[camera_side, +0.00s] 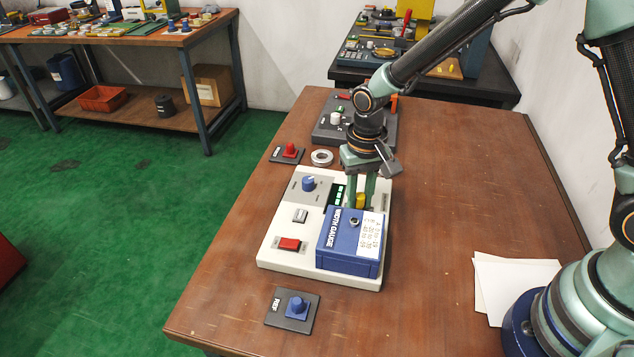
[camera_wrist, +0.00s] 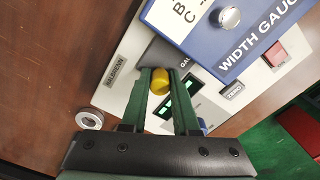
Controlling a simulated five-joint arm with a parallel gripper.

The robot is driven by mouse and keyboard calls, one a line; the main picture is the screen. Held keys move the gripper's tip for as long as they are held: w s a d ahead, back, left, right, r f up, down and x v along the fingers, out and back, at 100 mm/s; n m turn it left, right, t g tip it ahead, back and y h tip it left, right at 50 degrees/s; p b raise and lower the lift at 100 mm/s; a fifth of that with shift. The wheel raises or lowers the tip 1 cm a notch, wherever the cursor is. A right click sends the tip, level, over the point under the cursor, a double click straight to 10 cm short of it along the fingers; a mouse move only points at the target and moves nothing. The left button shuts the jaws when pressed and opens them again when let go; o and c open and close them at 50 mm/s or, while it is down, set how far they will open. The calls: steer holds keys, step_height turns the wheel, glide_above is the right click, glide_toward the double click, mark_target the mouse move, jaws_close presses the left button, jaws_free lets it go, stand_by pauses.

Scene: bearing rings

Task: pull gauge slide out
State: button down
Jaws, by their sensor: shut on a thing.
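The white instrument panel (camera_side: 276,255) lies on the brown table and carries the blue width gauge box (camera_side: 338,258). The box also shows in the wrist view (camera_wrist: 205,50). A yellow knob (camera_side: 361,201), which seems to belong to the gauge slide, is at the far side of the box; it shows in the wrist view (camera_wrist: 160,82). My gripper (camera_side: 361,190) points down there, its green fingers on either side of the knob and shut on it. In the wrist view my fingers (camera_wrist: 162,78) reach the dark slot by the box. Much of the slide is hidden.
A grey metal ring (camera_side: 321,157) lies beyond the panel, near a red knob block (camera_side: 290,151) and a grey control box (camera_side: 330,131). A blue knob block (camera_side: 295,306) is at the front. White papers (camera_side: 520,285) lie right; the table between is clear.

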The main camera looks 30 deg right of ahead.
steer(key=shift+w+d, duration=3.8)
steer(key=shift+w, duration=0.1)
steer(key=shift+w+d, duration=0.2)
steer(key=shift+d, duration=0.05)
steer(key=c, duration=0.9)
jaws_free()
steer(key=shift+o, duration=0.3)
steer(key=shift+s, duration=0.1)
steer(key=shift+a, duration=0.1)
step_height(320, 180, up, 7)
